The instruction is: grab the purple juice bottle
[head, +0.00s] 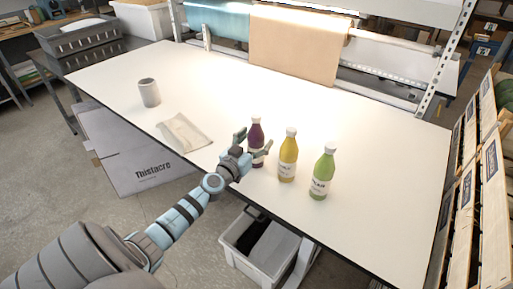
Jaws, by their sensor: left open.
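The purple juice bottle (256,137) stands upright on the white table, leftmost of a row of three bottles. It has a white cap and a pale label. My left gripper (250,144) is open at the bottle, with one finger to its left and the other in front of its lower right side. Whether the fingers touch the bottle cannot be told. Part of the bottle's lower body is hidden by the gripper. My right gripper is not in view.
A yellow bottle (288,158) stands close to the right, then a green bottle (322,175). A flat pale packet (184,133) and a grey cup (149,93) are on the left of the table (380,150). A kraft paper roll (296,45) hangs at the back.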

